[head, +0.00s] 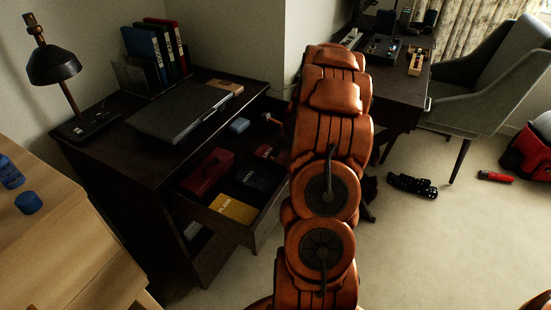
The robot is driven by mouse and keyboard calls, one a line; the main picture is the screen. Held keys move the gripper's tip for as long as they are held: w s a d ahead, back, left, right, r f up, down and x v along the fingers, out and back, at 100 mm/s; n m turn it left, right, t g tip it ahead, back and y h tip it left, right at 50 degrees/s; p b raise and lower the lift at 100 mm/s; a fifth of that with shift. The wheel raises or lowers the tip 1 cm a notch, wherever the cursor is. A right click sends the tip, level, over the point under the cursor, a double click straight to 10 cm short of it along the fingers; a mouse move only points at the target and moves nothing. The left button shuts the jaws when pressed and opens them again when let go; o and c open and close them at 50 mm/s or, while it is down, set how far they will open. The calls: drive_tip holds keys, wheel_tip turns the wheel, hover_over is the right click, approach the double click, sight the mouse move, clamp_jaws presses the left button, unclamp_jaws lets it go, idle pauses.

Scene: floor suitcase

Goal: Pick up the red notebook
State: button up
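I cannot single out the red notebook with certainty. A dark red, box-like item (207,171) lies in the open drawer (254,236) of the dark desk, at its left side. A smaller red item (268,151) lies deeper in the drawer, partly cut off by my arm. A red binder (179,46) stands upright in the rack at the back of the desk. My orange arm rises through the middle of the head view and hides part of the drawer. My gripper is not clearly seen; a dark shape beside the arm may be part of it.
The drawer also holds a yellow book (233,208), a dark book (259,177) and a small blue item (239,125). A closed laptop (180,108) and a lamp (54,64) are on the desk. A grey chair (490,95) stands right; a red-black tool (495,176) lies on the floor.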

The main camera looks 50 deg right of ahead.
drive_tip(key=c, duration=1.3)
drive_tip(key=shift+r, duration=0.15)
